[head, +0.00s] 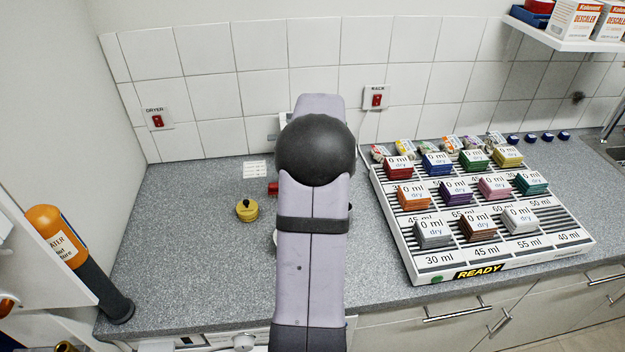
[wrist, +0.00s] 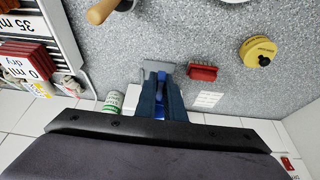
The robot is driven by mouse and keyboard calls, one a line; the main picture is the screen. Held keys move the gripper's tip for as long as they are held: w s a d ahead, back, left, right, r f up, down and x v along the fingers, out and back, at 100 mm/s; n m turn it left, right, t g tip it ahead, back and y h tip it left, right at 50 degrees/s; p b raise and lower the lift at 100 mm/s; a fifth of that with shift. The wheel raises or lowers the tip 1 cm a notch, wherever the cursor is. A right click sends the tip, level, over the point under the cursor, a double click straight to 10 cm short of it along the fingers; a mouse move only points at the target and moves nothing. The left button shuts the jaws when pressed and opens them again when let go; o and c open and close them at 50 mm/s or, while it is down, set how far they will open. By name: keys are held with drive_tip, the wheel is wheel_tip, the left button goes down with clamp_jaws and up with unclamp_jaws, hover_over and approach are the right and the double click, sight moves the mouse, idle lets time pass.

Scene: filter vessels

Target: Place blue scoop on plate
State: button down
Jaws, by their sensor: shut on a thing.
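My gripper (wrist: 161,77) is shut on a bright blue thing, which I take to be the blue scoop (wrist: 158,112). Only small parts of it show between the dark fingers in the wrist view, so its shape is mostly hidden. In the head view my arm hides the gripper and scoop. A white round rim, probably the plate (wrist: 258,20), is cut by the top edge of the wrist view, right of my gripper. In the head view only a sliver of white (head: 276,238) shows beside my arm.
A yellow lidded pot (head: 247,210) stands near the plate. A red brush (wrist: 203,73) lies close right of my fingers, with a grey piece (wrist: 158,67) at their tips. A wooden handle (wrist: 103,11) is at upper left. The rack of filter packs (head: 480,215) fills the counter's right.

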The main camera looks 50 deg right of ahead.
wheel_tip(320, 180, down, 7)
drive_tip(key=shift+r+p, duration=0.15)
drive_tip(key=shift+p, duration=0.55)
drive_tip(key=shift+w+d, duration=0.25)
drive_tip(key=shift+w+d+p, duration=0.4)
drive_tip(key=shift+p, duration=0.25)
drive_tip(key=shift+w+d+p, duration=0.6)
drive_tip(key=shift+w+d, duration=0.1)
drive_tip(key=shift+w+f+p, duration=0.1)
drive_tip(key=shift+f+p, duration=0.1)
drive_tip(key=shift+p, duration=0.1)
drive_tip(key=shift+f, duration=0.55)
drive_tip(key=shift+f, duration=0.1)
